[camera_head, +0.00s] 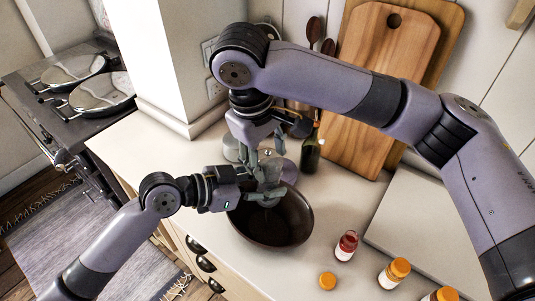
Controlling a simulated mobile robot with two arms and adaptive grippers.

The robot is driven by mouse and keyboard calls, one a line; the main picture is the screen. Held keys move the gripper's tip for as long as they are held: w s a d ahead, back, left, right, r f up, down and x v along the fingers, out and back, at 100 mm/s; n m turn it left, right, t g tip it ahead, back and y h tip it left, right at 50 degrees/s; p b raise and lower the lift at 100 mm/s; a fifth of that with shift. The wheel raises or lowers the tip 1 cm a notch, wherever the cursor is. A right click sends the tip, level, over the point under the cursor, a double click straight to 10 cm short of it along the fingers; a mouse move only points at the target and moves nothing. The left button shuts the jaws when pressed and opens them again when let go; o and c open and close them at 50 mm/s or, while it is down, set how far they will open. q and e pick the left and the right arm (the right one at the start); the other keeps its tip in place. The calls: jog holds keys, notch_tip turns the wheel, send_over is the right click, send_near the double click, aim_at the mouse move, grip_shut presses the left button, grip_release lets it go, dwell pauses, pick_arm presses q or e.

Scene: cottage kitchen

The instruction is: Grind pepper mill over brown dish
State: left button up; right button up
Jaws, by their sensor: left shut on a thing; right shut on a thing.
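A dark brown dish (273,226) stands on the counter near its front edge. A pale grey, glassy-looking thing, seemingly the pepper mill (268,175), is over the dish's back part, between my two grippers. My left gripper (258,188) comes in from the left and is shut on its lower part. My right gripper (259,155) reaches down from above and is shut on its upper part. The fingers hide much of the mill, so its exact shape and tilt are hard to tell.
A dark bottle (311,155) stands right behind the grippers. Wooden cutting boards (375,85) lean on the wall. A red jar (346,246) and orange-lidded jars (394,273) stand at the front right, with an orange cap (327,281) nearby. The counter's left part (150,150) is clear.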

jog(key=m, duration=0.4)
jog(key=shift+w+m+g, duration=0.1)
jog(key=shift+m+g, duration=0.3)
jog(key=m, duration=0.4)
jog(key=shift+w+a+m+g+h, duration=0.1)
jog(key=shift+m+g+h, duration=0.2)
jog(key=shift+g, duration=0.1)
jog(key=m+g, duration=0.1)
jog(key=m, duration=0.8)
jog(key=shift+w+g+y, duration=0.1)
jog(key=shift+g+y, duration=0.3)
jog(key=shift+m, duration=0.4)
jog(key=o, duration=1.2)
